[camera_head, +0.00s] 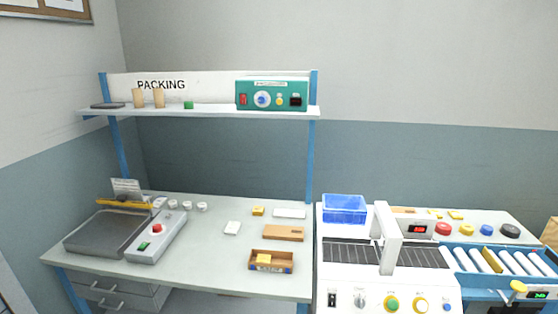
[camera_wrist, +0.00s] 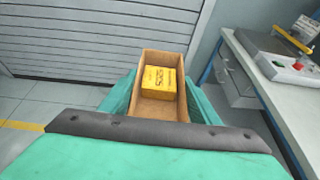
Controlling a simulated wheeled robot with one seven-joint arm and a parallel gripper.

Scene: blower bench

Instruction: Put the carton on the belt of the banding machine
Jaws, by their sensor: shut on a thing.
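An open brown carton (camera_wrist: 150,110) with a yellow printed box (camera_wrist: 159,79) inside is in my gripper (camera_wrist: 160,88) in the wrist view. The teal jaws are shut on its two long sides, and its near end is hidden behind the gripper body. My gripper and this carton do not show in the head view. The banding machine (camera_head: 390,290) stands at the right in the head view, with a white arch (camera_head: 387,237) over its dark belt (camera_head: 345,254). The belt looks empty on both sides of the arch.
Another open carton (camera_head: 286,268) with a yellow box lies on the packing bench (camera_head: 222,275). A flat brown box (camera_head: 284,233) lies behind it. A blue bin (camera_head: 344,208) stands behind the belt's left part. A roller conveyor (camera_head: 495,261) adjoins at right. The wrist view shows floor (camera_wrist: 40,105) and a shutter (camera_wrist: 100,35).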

